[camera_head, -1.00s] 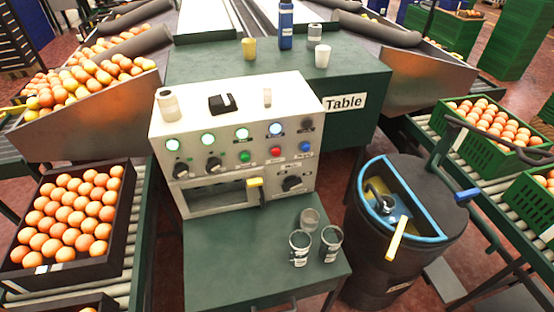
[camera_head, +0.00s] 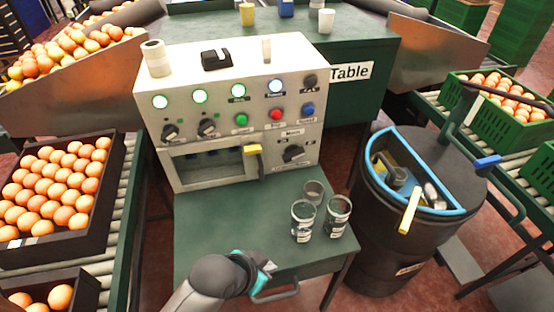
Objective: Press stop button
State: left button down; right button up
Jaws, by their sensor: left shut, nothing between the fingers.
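The control box (camera_head: 225,90) stands on the green table, its front panel facing me. On the panel a red button (camera_head: 277,114) sits between a green button (camera_head: 241,120) and a blue button (camera_head: 308,110). The small labels are too blurred to read surely. My left gripper (camera_head: 264,268) is at the bottom centre, over the front edge of the low green table. It is shut and empty, below and apart from the panel. My right gripper is not in view.
Several glass cups (camera_head: 303,221) stand on the low table (camera_head: 220,225), right of centre. A black bin (camera_head: 385,225) with a blue rim stands at the right. Dark crates of oranges (camera_head: 92,235) lie on the left conveyor. The table before the box is clear on the left.

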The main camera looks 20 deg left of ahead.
pick_arm(q)
jog(key=w+d+r+m+t+h, duration=0.1)
jog(key=w+r+t, duration=0.1)
jog(key=w, duration=0.2)
jog(key=w+d+r+m+t+h+b, duration=0.1)
jog(key=w+r+t, duration=0.1)
jog(key=w, duration=0.2)
jog(key=w+d+r+m+t+h, duration=0.1)
jog(key=w+r+m+t, duration=0.1)
jog(key=w+r, duration=0.1)
jog(key=shift+w+d+r, duration=0.1)
jog(key=shift+w+d, duration=0.1)
jog(key=shift+w, duration=0.55)
jog(key=w+a+r+t+y, duration=0.1)
jog(key=w+a+r+t, duration=0.5)
jog(key=w+r+t, duration=0.1)
jog(key=shift+w+a+r+m, duration=0.3)
jog(key=shift+w+m, duration=0.1)
jog(key=shift+w, duration=0.3)
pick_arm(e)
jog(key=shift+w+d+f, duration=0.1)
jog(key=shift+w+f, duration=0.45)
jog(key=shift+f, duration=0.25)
